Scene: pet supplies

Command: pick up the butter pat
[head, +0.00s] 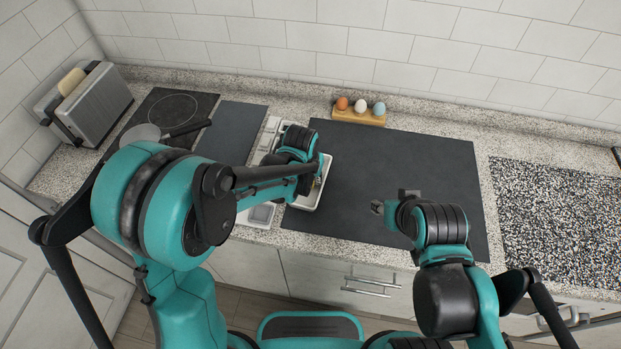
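I cannot make out the butter pat for certain. A small yellowish-brown spot shows at the tip of my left gripper (317,184), too small to identify. That gripper is low over the right part of a white tray (308,205), and my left arm hides much of the tray. Whether its fingers are open or shut is not clear. My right gripper (377,207) is over the large dark mat (400,165), apart from the tray. Its fingers are small and dark, and their opening cannot be made out.
A toaster (95,105) with bread stands at the far left, beside a pan (141,132) on a black cooktop (190,101). A wooden holder (358,117) with three eggs stands at the back. The mat's middle is clear. A speckled black-and-white panel (560,215) lies at the right.

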